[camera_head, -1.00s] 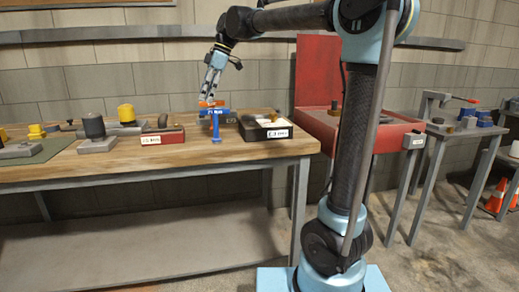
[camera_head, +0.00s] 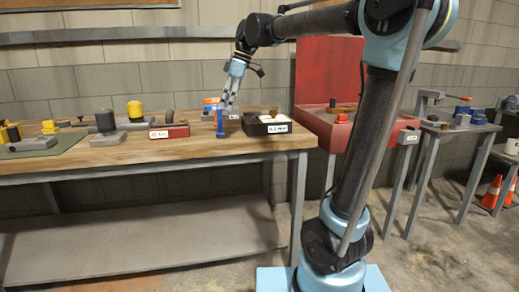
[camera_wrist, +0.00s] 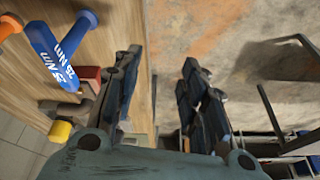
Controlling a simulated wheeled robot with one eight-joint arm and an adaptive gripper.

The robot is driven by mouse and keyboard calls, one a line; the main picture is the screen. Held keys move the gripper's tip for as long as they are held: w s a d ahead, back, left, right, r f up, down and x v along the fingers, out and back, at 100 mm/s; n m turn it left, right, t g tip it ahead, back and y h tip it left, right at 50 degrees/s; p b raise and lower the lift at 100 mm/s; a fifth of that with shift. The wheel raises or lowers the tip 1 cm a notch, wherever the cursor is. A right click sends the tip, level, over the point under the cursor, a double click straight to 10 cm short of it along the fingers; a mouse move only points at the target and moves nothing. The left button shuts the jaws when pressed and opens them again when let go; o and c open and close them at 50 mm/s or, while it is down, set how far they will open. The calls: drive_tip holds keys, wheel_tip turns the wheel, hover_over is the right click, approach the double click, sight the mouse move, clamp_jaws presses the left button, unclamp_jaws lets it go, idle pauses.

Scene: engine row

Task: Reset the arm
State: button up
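My gripper (camera_head: 230,104) hangs over the wooden workbench (camera_head: 110,160), above and a little to the right of an upright blue piece (camera_head: 220,123). In the wrist view my gripper (camera_wrist: 163,60) has its dark fingers spread apart, with nothing between them. A blue T-shaped piece with white lettering (camera_wrist: 62,60) lies to the left of the fingers there, apart from them. An orange part (camera_wrist: 10,24) shows beside it. My arm is bent, with its forearm reaching left over the bench.
A black open-topped bin (camera_head: 265,128) with a white label stands at the bench's right end, near a red labelled box (camera_head: 169,131). A red cabinet (camera_head: 330,75) with a red tray stands behind my arm. Orange cones (camera_head: 492,192) stand far right.

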drive_tip(key=s+d+f+m+t+h, duration=0.1)
drive_tip(key=s+d+f+m, duration=0.5)
drive_tip(key=d, duration=0.4)
drive_tip(key=s+d+f+m+t+h, duration=0.1)
drive_tip(key=s+d+f+m, duration=0.35)
drive_tip(key=d+f, duration=0.45)
drive_tip(key=s+d+f+m+h, duration=0.1)
drive_tip(key=s+d+f+m, duration=0.2)
drive_tip(key=s+d+f, duration=0.2)
drive_tip(key=s+d+f+m+h, duration=0.1)
drive_tip(key=s+d+f+m, duration=0.3)
drive_tip(key=f, duration=0.8)
drive_tip(key=s+d, duration=0.2)
drive_tip(key=s, duration=0.1)
drive_tip(key=shift+d+t, duration=0.3)
drive_tip(key=shift+s+m, duration=0.1)
drive_tip(key=shift+m, duration=0.15)
drive_tip(key=shift+w+f, duration=0.2)
drive_tip(key=shift+w, duration=0.2)
